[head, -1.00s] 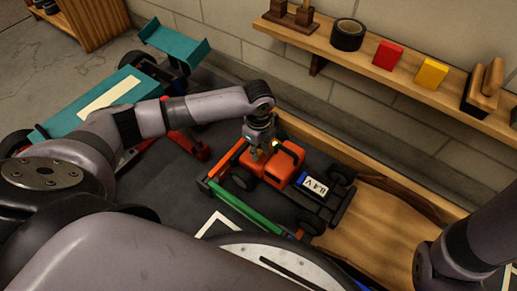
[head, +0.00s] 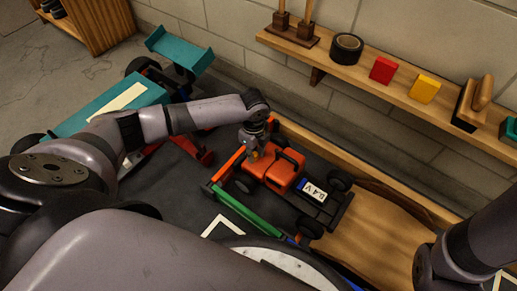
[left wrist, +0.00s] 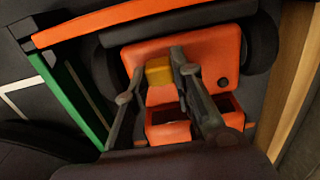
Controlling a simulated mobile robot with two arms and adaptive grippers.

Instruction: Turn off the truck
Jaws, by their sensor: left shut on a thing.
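The orange truck (head: 283,174) stands on the dark work surface, with a black rear chassis carrying an "8.4V" battery label (head: 313,190). My left gripper (head: 252,154) is down at the truck's front part. In the left wrist view, its dark fingers (left wrist: 160,72) are shut on a small yellow block (left wrist: 158,74) on the orange body (left wrist: 213,62). Part of the block is hidden by the fingers. A recess shows in the body under the gripper. My right arm enters at the right edge, but its gripper is outside the picture.
A green bar (head: 238,213) and an orange-red bar (head: 226,166) frame the truck. A wooden ramp (head: 375,237) lies to its right. A teal racecar (head: 105,112) stands at the left. A wall shelf (head: 370,72) holds tape and colored blocks.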

